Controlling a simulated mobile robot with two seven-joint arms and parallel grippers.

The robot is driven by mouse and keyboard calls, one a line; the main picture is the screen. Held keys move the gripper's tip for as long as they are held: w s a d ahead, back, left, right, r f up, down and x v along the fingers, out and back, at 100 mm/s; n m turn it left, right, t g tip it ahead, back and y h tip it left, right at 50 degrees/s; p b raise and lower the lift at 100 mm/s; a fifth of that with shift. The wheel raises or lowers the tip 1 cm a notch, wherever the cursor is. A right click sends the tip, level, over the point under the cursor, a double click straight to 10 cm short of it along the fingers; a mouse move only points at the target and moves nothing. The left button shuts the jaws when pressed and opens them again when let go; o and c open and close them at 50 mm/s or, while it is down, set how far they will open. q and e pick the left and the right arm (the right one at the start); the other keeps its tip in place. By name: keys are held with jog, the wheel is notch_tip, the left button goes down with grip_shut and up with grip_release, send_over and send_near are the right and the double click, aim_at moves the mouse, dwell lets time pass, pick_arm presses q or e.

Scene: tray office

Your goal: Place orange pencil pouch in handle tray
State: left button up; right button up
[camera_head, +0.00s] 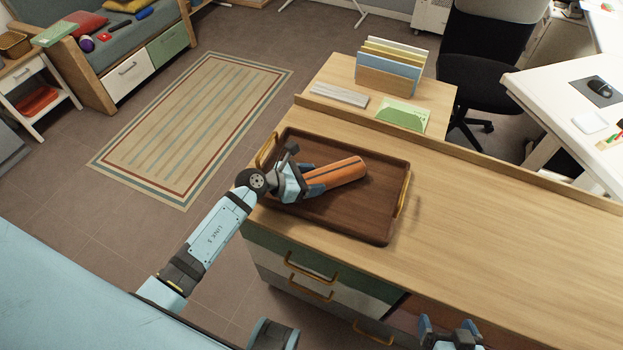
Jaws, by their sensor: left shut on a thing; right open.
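The orange pencil pouch (343,171) is a long rounded shape with a dark stripe. It is over the left-middle part of the brown wooden handle tray (362,225). I cannot tell whether it touches the tray floor. The tray lies on the wooden cabinet top and has a brass handle at each end. My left gripper (310,181) reaches in over the tray's left side and is shut on the pouch's near left end, hiding that end. My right gripper (451,330) is open and empty at the bottom edge, in front of the cabinet, away from the tray.
The cabinet top (500,230) right of the tray is clear. Drawer handles (310,267) stick out at the cabinet front.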

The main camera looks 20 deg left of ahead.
pick_arm(q)
jog(key=o, duration=1)
jog(key=shift+f, duration=0.15)
